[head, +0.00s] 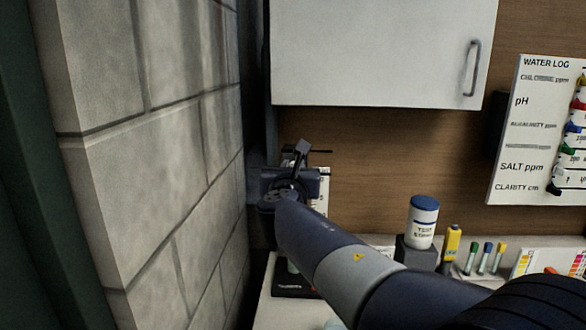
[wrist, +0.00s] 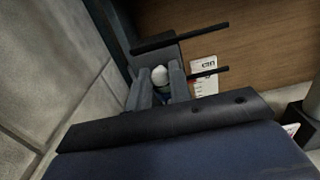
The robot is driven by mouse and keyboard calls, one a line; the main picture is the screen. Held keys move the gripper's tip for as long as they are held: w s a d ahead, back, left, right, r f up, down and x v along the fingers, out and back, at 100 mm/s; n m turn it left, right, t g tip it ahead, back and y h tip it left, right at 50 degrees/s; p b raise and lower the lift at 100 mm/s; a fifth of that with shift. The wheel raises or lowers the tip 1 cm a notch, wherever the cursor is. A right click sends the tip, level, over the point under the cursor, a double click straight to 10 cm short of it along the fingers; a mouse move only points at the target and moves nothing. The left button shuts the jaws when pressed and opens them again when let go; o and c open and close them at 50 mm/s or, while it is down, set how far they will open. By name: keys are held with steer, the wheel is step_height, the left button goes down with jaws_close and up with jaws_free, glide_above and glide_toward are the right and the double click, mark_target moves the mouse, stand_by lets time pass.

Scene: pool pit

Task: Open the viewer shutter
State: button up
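My gripper (head: 300,155) is at the end of my arm, close to the block wall and below the cabinet. In the wrist view my gripper (wrist: 160,88) has its two grey fingers apart. A white-topped, bluish small thing (wrist: 160,75) shows in the gap between them; I cannot tell whether they touch it. Two thin dark bars, an upper one (wrist: 180,38) and a lower one (wrist: 208,73), lie beyond the fingers. A dark base (head: 292,289) shows on the counter below my gripper, perhaps the viewer's. My arm hides most of this area, and I cannot make out the shutter.
The block wall (head: 150,150) is close on the left. A white cabinet (head: 380,50) hangs above. A white tub with a blue lid (head: 422,222), a yellow marker (head: 450,245) and several small bottles stand to the right. A water log board (head: 525,130) hangs at right.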

jaws_close()
steer(key=d+b, duration=0.1)
steer(key=d, duration=0.4)
steer(key=shift+s+d+b, duration=0.1)
steer(key=shift+d+b, duration=0.1)
steer(key=shift+b, duration=0.1)
steer(key=o, duration=0.5)
jaws_free()
steer(key=shift+o, duration=0.2)
steer(key=shift+s, duration=0.1)
steer(key=s, duration=1)
steer(key=shift+s+a+b, duration=0.2)
steer(key=shift+s+b, duration=0.1)
steer(key=shift+s, duration=0.05)
